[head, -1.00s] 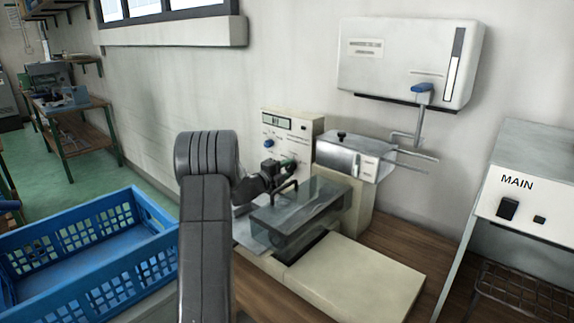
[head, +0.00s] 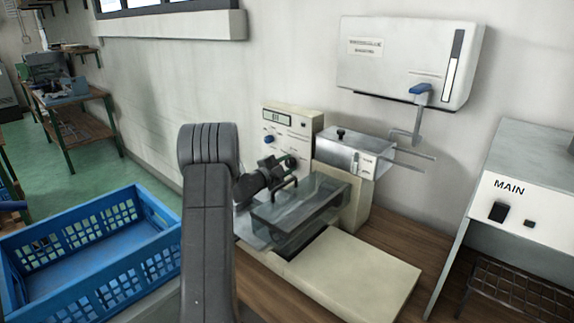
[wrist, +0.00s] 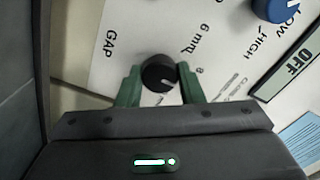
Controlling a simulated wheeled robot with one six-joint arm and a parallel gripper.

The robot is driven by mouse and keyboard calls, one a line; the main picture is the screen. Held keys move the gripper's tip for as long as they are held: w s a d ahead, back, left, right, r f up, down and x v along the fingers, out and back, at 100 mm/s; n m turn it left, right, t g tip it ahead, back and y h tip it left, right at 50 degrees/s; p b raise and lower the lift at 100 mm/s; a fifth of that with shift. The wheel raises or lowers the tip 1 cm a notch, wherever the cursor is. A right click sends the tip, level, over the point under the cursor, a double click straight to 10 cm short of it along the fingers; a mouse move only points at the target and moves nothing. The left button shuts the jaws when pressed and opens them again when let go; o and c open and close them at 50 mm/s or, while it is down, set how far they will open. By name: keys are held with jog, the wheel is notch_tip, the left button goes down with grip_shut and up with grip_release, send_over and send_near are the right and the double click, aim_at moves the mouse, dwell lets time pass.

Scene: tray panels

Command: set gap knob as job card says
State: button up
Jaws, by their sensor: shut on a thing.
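The gap knob (wrist: 157,72) is a round black knob with a pale pointer line, set on a cream panel beside the word GAP. In the wrist view its line points down and to the right; a 6 and an 8 are printed to its right. My gripper (wrist: 160,84) has its green fingers on either side of the knob and is shut on it. In the head view my gripper (head: 289,163) is at the front of the machine panel (head: 300,122) and hides the knob. I cannot make out a job card's text.
A blue knob (wrist: 273,8) marked LOW and HIGH and an OFF display (wrist: 299,62) are near the gap knob. A clear guard box (head: 318,205) with a handle stands just below my gripper. A blue crate (head: 95,285) is at left, a MAIN switch box (head: 530,212) at right.

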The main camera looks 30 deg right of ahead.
jog(key=o, duration=1)
jog(key=b+v, duration=0.2)
jog(key=v, duration=1.2)
jog(key=shift+w, duration=0.1)
jog(key=p+x, duration=0.2)
jog(key=x, duration=1.2)
